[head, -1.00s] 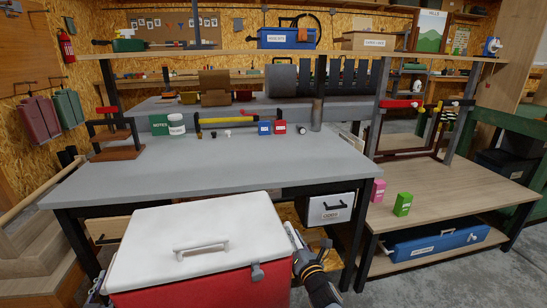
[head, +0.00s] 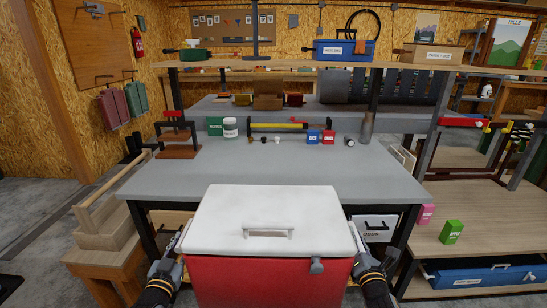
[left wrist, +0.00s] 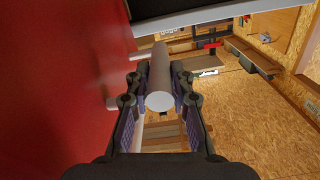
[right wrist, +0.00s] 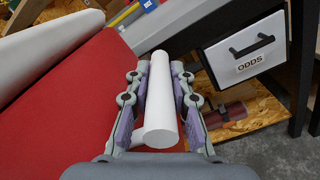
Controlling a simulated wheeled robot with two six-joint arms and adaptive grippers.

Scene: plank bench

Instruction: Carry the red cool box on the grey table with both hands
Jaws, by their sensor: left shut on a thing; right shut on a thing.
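The red cool box (head: 270,280) with its white lid (head: 265,212) is held in front of the grey table (head: 250,170), low in the head view. The lid is shut and looks level. My left gripper (head: 178,245) is at the box's left side; in the left wrist view its fingers are shut on a white bar handle (left wrist: 160,85). My right gripper (head: 362,245) is at the right side; in the right wrist view it is shut on the other white handle (right wrist: 160,100). What is under the box is hidden.
The table's front half is clear. Behind it stand a green notes box (head: 215,126), a white jar (head: 230,127), blue (head: 313,137) and red (head: 327,137) small boxes and a grey cylinder (head: 367,127). A wooden clamp stand (head: 177,137) is at the back left.

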